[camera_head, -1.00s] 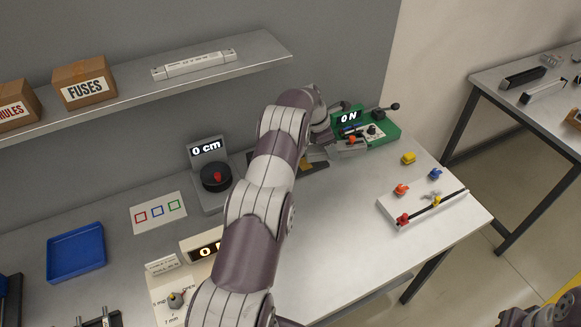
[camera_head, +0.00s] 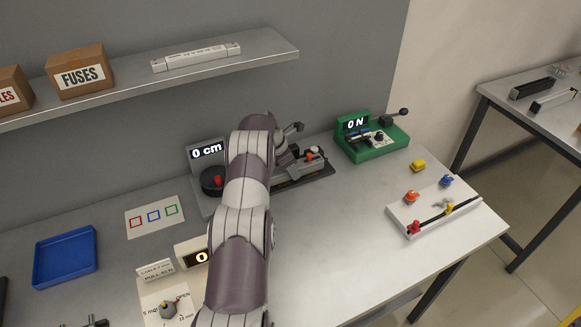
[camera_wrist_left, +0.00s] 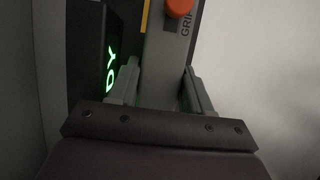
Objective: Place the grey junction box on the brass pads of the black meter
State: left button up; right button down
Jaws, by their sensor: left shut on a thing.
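My left gripper (camera_head: 292,160) is shut on a grey body with an orange knob (camera_head: 314,149), which I take for the junction box. The gripper is at the black meter (camera_head: 323,173), a long dark base at the back of the bench. In the left wrist view the fingers flank the grey body (camera_wrist_left: 164,62), which has an orange knob on top and lettering that starts "GRIP". My right gripper is out of view.
A green tester (camera_head: 385,150) reading "0 N" stands to the right. A "0 cm" counter (camera_head: 208,150) with a red-knobbed drum is to the left. A white rail (camera_head: 420,222) with coloured clips lies front right. A shelf (camera_head: 270,50) hangs behind. The bench middle right is clear.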

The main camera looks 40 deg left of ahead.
pick_arm(q)
jog(key=shift+a+f, duration=0.1)
jog(key=shift+f, duration=0.2)
jog(key=o, duration=0.9)
jog(key=shift+c, duration=0.2)
